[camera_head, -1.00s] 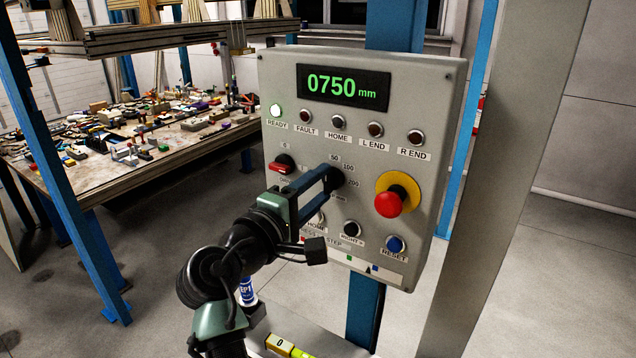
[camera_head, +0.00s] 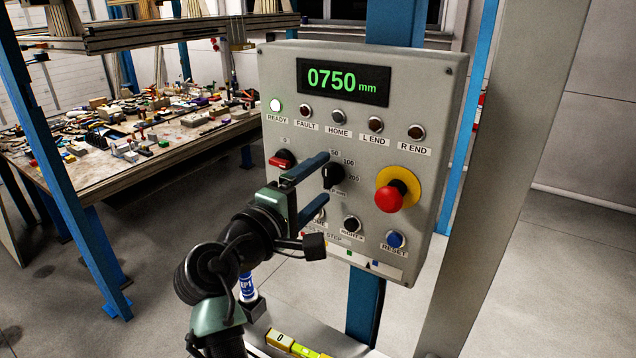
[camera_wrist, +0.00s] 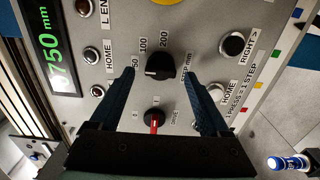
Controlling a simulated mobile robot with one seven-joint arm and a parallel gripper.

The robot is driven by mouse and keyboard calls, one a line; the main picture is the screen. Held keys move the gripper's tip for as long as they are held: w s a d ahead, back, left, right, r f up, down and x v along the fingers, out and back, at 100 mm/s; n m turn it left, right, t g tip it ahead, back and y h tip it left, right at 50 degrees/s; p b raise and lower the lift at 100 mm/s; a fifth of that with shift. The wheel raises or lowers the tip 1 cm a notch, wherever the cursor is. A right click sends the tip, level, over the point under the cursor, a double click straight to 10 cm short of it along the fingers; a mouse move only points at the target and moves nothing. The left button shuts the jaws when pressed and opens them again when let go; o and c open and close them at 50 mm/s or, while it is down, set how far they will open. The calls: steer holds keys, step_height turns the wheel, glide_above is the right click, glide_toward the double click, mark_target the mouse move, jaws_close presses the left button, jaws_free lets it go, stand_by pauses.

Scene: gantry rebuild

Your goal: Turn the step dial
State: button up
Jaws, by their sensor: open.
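The step dial (camera_head: 334,177) is a black knob on the grey control panel, with marks 50, 100 and 200 around it. My gripper (camera_head: 322,178) is open in front of the panel, its two blue fingers apart and pointing at the dial. In the wrist view the dial (camera_wrist: 160,67) stands beyond the fingertips, centred between the fingers (camera_wrist: 160,84). Its pointer is towards the 50 side. I see no contact between the fingers and the dial, and nothing is held. The display (camera_head: 343,82) reads 0750 mm.
A red drive switch (camera_head: 282,160) sits left of the dial. A red emergency stop (camera_head: 391,197) on a yellow disc is to its right. The READY lamp (camera_head: 276,106) is lit. A cluttered bench (camera_head: 190,137) stands behind left.

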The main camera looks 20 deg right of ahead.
steer(key=b+v, duration=0.5)
steer(key=v, duration=0.7)
steer(key=shift+s+a, duration=0.25)
steer(key=shift+a, duration=0.05)
steer(key=s+a+r+m+t+y+b, duration=0.2)
steer(key=a+r+m+t+y+b, duration=0.25)
steer(key=r+t+y, duration=0.45)
steer(key=s+a+r+m+t+y+b, duration=0.1)
steer(key=s+a+r+m+t+y, duration=0.2)
steer(key=s+r+t+y, duration=0.2)
steer(key=s+r+t, duration=0.2)
steer(key=s+r, duration=0.2)
steer(key=s, duration=0.2)
steer(key=shift+s+r, duration=0.3)
